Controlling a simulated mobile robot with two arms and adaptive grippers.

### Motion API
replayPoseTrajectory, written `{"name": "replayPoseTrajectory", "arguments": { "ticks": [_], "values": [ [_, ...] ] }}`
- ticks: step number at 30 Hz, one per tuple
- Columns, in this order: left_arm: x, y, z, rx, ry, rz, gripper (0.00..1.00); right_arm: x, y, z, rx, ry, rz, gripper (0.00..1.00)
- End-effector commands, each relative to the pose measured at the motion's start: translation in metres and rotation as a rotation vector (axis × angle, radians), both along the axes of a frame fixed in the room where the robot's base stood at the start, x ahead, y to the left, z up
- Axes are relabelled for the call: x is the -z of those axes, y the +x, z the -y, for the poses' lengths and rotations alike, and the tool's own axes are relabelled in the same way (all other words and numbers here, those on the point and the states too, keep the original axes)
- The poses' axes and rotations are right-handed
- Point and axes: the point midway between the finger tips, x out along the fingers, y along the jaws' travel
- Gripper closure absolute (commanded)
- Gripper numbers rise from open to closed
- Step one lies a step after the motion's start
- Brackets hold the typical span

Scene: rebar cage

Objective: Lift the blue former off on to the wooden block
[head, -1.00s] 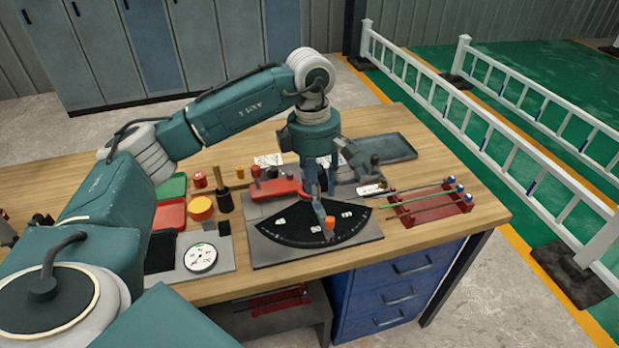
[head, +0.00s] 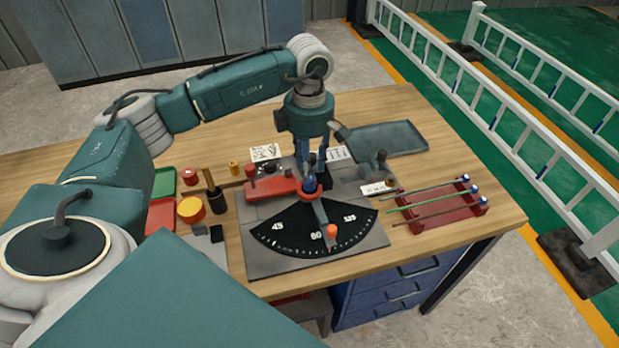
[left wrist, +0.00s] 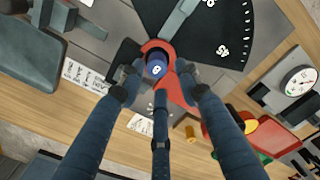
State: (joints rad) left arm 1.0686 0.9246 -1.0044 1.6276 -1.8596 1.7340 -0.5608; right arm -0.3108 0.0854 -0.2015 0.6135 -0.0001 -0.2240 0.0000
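The blue former (head: 310,184) is a small dark blue cylinder standing upright at the red-ringed pivot of the bender (head: 262,258), at the top of its black dial. In the left wrist view the former (left wrist: 156,69) shows its round top with a pale mark. My left gripper (head: 312,172) points down over it. Its fingers (left wrist: 160,80) are spread around the former, with gaps visible on both sides. I cannot make out the wooden block for certain. My right gripper is not in view.
An orange-tipped lever (head: 331,231) lies across the dial. A red rack (head: 438,210) with thin rods stands right of the bender, and a grey tray (head: 385,139) behind. A mallet (head: 212,190) and a yellow round tub (head: 190,209) stand left. The table's front right corner is clear.

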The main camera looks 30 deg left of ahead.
Motion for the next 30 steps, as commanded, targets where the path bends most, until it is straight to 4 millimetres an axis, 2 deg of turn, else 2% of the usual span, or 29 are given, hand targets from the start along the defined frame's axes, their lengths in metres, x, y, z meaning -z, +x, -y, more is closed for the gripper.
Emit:
{"name": "replayPoseTrajectory", "arguments": {
  "ticks": [5, 9, 13, 21, 27, 30],
  "values": [
    [0.013, 0.000, -0.002, -0.001, 0.001, -0.004, 0.66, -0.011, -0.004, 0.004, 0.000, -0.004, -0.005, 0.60],
    [0.034, 0.000, -0.004, -0.002, 0.001, -0.005, 0.66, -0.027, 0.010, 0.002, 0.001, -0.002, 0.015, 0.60],
    [0.051, 0.001, -0.003, 0.000, -0.001, -0.002, 0.66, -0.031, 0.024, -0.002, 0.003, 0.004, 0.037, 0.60],
    [0.056, 0.002, -0.003, 0.000, 0.000, 0.000, 0.66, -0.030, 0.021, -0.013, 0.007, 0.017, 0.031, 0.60],
    [0.056, 0.002, -0.003, 0.000, 0.000, 0.000, 1.00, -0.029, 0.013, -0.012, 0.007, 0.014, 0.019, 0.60],
    [0.055, 0.002, -0.003, 0.000, -0.001, 0.001, 1.00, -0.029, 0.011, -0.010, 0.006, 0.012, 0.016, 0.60]
  ]
}}
